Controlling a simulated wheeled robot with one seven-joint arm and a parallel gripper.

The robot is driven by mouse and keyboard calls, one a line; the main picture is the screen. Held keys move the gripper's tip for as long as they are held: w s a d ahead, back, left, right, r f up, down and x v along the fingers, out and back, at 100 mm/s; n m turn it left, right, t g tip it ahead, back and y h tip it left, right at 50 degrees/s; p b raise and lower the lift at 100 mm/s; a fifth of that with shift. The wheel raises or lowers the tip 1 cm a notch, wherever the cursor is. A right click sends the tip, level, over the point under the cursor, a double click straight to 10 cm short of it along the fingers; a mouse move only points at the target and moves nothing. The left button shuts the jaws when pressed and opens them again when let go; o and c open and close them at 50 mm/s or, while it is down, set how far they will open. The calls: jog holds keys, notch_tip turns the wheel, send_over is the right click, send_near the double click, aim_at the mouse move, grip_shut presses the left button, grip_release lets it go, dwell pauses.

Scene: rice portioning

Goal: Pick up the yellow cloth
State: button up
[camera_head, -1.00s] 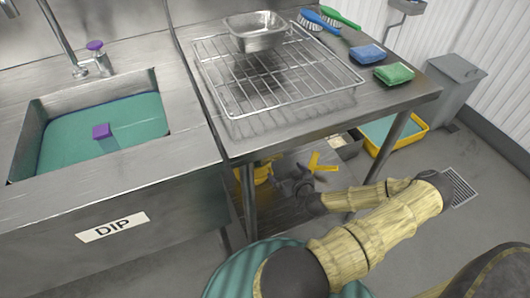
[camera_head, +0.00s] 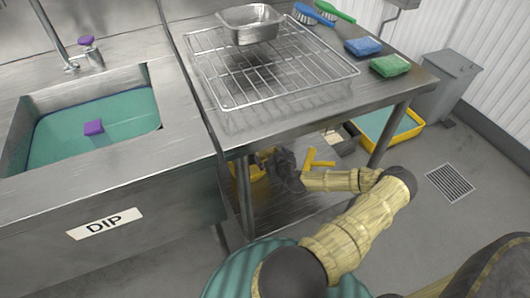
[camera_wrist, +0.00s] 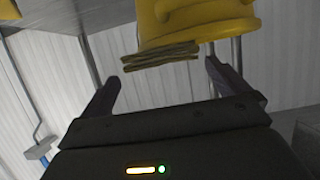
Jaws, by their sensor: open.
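A folded, dull yellow cloth (camera_wrist: 160,56) shows in the wrist view as a thin layered stack against the rim of a yellow bucket (camera_wrist: 198,20). My gripper (camera_wrist: 161,72) is open and empty. Its two fingers point toward the cloth, one to each side of it in the picture, with the cloth just past the fingertips. In the head view my gripper (camera_head: 280,166) is under the steel table, close to the yellow bucket (camera_head: 256,173), which is mostly hidden by the table leg and gripper. I cannot make out the cloth in the head view.
The steel table (camera_head: 400,92) with a wire rack (camera_head: 222,92) is above my arm. Its front leg (camera_head: 245,200) stands beside my gripper. A yellow-handled item (camera_head: 318,160) lies on the lower shelf. A yellow tub (camera_head: 405,130) is behind on the right.

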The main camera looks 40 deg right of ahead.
aim_at(265, 151)
jog(key=shift+w+d+f, duration=0.1)
jog(key=shift+w+f, duration=0.05)
jog(key=shift+w, duration=0.3)
jog(key=x, duration=0.1)
jog(key=b+x, duration=0.1)
jog(key=x, duration=0.3)
jog(key=shift+w+r, duration=0.25)
jog(key=shift+r, duration=0.05)
jog(key=shift+w, duration=0.1)
jog(key=shift+d, duration=0.1)
jog(key=shift+a, duration=0.3)
jog(key=shift+d, duration=0.15)
jog(key=c, duration=0.8)
jog(key=shift+o, duration=0.2)
